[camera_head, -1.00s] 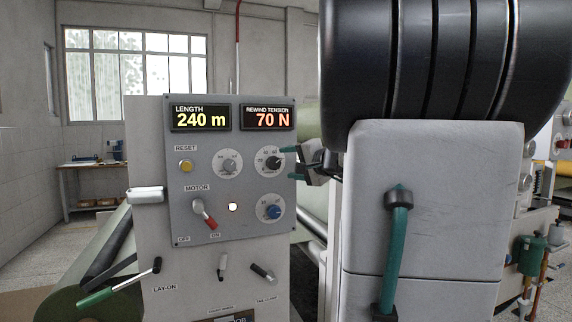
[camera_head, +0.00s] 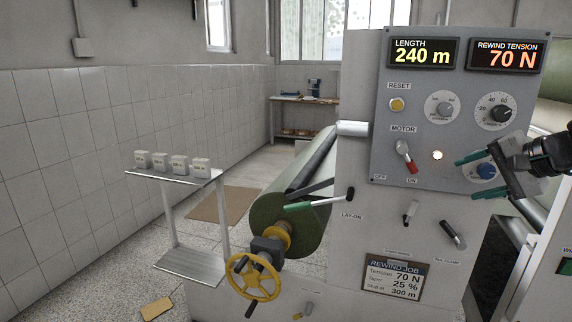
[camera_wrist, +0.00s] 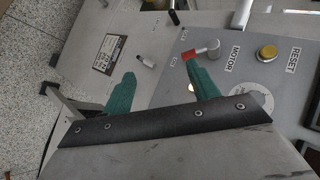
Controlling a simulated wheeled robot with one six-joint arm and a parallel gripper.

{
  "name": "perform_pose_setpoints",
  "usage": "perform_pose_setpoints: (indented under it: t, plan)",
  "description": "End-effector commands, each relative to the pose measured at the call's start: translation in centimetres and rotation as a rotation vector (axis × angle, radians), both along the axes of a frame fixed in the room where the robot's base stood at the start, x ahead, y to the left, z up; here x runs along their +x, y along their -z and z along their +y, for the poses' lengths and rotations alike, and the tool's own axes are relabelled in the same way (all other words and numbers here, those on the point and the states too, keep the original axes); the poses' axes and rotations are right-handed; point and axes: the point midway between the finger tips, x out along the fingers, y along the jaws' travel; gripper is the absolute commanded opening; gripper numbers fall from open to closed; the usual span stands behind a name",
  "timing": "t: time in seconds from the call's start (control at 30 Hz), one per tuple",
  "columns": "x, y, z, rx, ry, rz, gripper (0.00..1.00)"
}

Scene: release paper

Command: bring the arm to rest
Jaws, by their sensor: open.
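My gripper (camera_head: 466,176) is at the right of the head view, in front of the lower right of the grey control panel (camera_head: 384,165). Its two green fingers are apart with nothing between them. In the wrist view my gripper (camera_wrist: 160,85) shows both green fingers spread over the machine front. The red-tipped motor switch (camera_wrist: 207,50) lies just beyond one fingertip there. In the head view the motor switch (camera_head: 406,155) points towards ON.
The panel displays 240 m and 70 N. The green-handled lay-on lever (camera_head: 315,204), a yellow handwheel (camera_head: 254,277) and a green roll (camera_head: 270,213) stand left of the panel. A small shelf (camera_head: 150,178) holds several white blocks. Floor between shelf and wall is open.

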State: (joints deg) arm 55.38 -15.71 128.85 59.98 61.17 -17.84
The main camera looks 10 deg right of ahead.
Motion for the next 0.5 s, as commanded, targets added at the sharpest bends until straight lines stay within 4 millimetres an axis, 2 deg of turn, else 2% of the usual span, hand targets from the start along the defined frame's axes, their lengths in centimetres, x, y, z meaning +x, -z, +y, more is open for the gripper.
perform_pose_setpoints:
  t: [0.03, 0.1, 0.2, 0.3, 0.4, 0.5]
  plan:
    - [-0.8, 1.4, 3.6, -0.021, -0.093, 0.082, 0.59]
    - [-2.7, 3.5, 7.9, -0.066, -0.22, 0.214, 0.59]
    - [-6.1, 6.1, 12.8, -0.163, -0.388, 0.386, 0.59]
    - [-9.6, 7.9, 16.0, -0.289, -0.533, 0.519, 0.59]
    - [-12.6, 9.1, 17.9, -0.43, -0.662, 0.613, 0.59]
    - [-14.9, 9.8, 19.1, -0.578, -0.778, 0.658, 0.59]
